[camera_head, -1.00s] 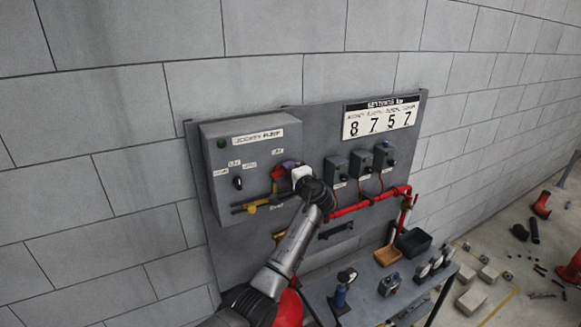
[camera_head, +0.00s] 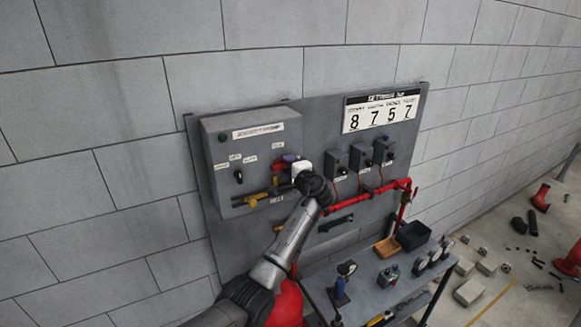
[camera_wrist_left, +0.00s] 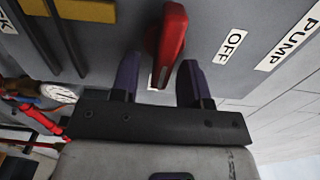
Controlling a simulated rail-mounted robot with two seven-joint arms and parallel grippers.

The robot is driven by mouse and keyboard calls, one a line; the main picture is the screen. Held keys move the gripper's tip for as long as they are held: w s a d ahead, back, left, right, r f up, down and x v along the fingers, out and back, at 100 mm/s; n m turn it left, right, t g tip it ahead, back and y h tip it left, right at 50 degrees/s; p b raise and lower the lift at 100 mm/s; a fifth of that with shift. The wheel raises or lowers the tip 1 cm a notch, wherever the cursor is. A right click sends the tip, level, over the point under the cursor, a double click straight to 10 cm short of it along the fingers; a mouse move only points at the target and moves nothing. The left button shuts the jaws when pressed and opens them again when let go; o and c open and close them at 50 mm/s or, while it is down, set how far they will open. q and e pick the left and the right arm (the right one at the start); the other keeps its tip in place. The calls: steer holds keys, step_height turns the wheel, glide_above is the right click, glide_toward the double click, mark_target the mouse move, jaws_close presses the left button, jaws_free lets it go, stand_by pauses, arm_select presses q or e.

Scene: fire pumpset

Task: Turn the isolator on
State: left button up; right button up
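The isolator has a red handle (camera_head: 279,165) on the right part of the grey control box (camera_head: 222,160). In the left wrist view, the red handle (camera_wrist_left: 170,38) stands out from the panel beside an OFF label (camera_wrist_left: 232,44). It points across the panel, at right angles to the direction of that label. My left gripper (camera_head: 288,160) is at the isolator. Its two dark purple fingers (camera_wrist_left: 160,72) are apart, one on each side of the handle, with gaps showing. My right gripper is not in view.
A red pipe (camera_head: 368,198) and small switch boxes (camera_head: 335,160) are to the right. A bench (camera_head: 362,290) with gauges and trays stands below.

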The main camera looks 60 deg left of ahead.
arm_select(q)
steer(key=s+d+b, duration=0.1)
steer(key=d+b, duration=0.3)
steer(key=d, duration=0.9)
steer(key=shift+s+d, duration=0.25)
steer(key=shift+d, duration=0.15)
stand_by(0.3)
